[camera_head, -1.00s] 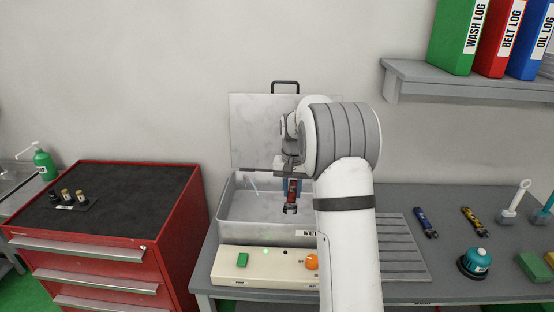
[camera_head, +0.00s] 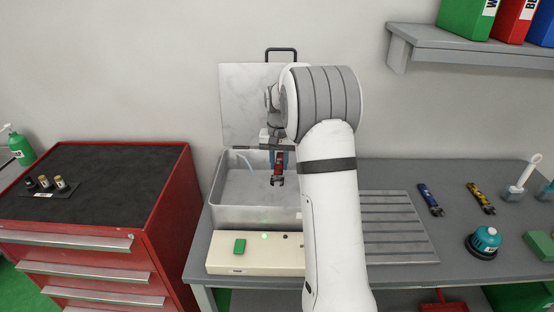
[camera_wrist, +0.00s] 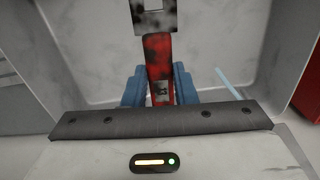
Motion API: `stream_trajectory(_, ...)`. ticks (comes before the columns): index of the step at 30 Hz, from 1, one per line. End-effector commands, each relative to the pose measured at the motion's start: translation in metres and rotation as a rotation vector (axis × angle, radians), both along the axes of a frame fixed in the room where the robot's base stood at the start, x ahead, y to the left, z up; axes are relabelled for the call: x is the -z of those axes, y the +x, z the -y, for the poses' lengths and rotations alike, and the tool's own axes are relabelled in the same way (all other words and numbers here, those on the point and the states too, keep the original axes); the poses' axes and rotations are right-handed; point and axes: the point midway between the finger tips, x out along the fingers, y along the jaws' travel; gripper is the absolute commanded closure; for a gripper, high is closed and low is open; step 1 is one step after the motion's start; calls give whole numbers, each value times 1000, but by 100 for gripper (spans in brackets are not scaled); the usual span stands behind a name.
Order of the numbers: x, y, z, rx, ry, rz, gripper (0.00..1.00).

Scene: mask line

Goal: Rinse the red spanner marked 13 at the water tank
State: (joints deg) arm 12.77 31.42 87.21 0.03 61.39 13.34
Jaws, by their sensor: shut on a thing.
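The red spanner (camera_head: 278,168) has dark grime on it and hangs head down from my gripper (camera_head: 279,157). In the wrist view, the spanner (camera_wrist: 158,60) sits between the blue fingers of my gripper (camera_wrist: 159,88), which are shut on it. A pale tag on the spanner has a mark too blurred to read surely. The grey metal water tank (camera_head: 255,216) stands open below, with its lid (camera_head: 245,100) raised behind. The spanner's head shows over the tank's inside; I cannot tell its exact height. A thin pale blue streak (camera_head: 245,162) shows at the tank's back left.
A cream control panel (camera_head: 220,255) with a green button (camera_head: 240,246) and a lit green lamp is in front of the tank. A ribbed tray (camera_head: 400,225), a blue spanner (camera_head: 430,199) and a yellow spanner (camera_head: 481,198) lie to the right. A red drawer cabinet (camera_head: 165,215) stands left.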

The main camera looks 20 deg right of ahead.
Motion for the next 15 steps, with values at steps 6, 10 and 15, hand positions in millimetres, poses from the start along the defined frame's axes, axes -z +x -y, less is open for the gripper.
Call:
stream_trajectory(6, 27, 0, 1, 3, 0, -1, 100)
stream_trajectory(10, 40, 0, 2, 3, 0, -1, 100)
stream_trajectory(15, 56, 0, 2, 3, 0, 0, 100)
